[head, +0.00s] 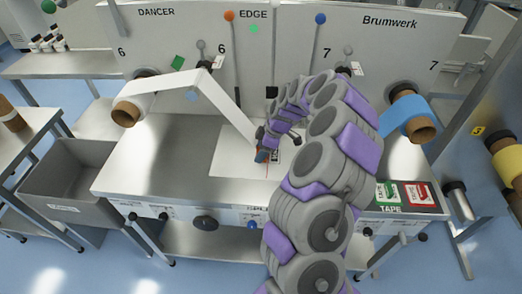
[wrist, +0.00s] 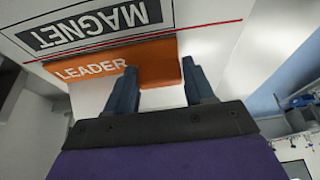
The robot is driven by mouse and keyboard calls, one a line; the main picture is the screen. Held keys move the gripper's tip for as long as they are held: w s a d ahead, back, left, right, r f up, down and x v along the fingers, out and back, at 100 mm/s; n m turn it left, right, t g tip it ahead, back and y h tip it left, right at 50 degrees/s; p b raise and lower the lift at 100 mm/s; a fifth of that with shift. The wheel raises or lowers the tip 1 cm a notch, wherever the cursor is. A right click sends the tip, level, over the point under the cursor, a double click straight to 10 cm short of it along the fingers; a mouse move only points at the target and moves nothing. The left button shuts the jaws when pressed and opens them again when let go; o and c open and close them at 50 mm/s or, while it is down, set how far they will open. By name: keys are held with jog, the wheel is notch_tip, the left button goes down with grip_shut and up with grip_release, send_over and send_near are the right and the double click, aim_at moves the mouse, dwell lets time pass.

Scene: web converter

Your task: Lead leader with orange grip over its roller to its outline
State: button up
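The leader is a white strip (head: 226,103) that runs over the small roller (head: 204,65) at the left station and slants straight down to my gripper. In the wrist view its orange grip (wrist: 90,68), marked LEADER, lies beside a dark outline marked MAGNET (wrist: 100,27), with a red line (wrist: 210,27) near the grip's edge. My gripper (head: 263,156) is low over the white plate (head: 228,160). Its fingers (wrist: 160,85) are apart, with orange grip showing between and beyond them. Whether they press on it cannot be told. My arm hides part of the plate.
A brown-cored roll (head: 126,113) is at left, and a blue web roll (head: 420,128) at right. Green and red tape boxes (head: 403,195) lie at the bench's right front. A grey bin (head: 70,180) stands left. The bench's left part (head: 165,165) is clear.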

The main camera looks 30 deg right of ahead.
jog(key=o, duration=0.4)
jog(key=shift+o, duration=0.2)
jog(key=p+v, duration=0.3)
jog(key=v, duration=1.4)
jog(key=s+a+r, duration=0.3)
jog(key=a+r, duration=0.3)
jog(key=a, duration=0.7)
jog(key=s+a+r+m+g, duration=0.2)
jog(key=s+a+r+m, duration=0.1)
jog(key=s+a, duration=0.6)
jog(key=s+a+f+m+g+h, duration=0.1)
jog(key=s+m, duration=0.3)
jog(key=s, duration=0.7)
jog(key=s+a+f+m+g+h, duration=0.1)
jog(key=s+f+m+h, duration=0.1)
jog(key=s, duration=0.9)
jog(key=shift+s+f+m+h, duration=0.3)
jog(key=shift+f+m, duration=0.55)
jog(key=shift+m, duration=0.35)
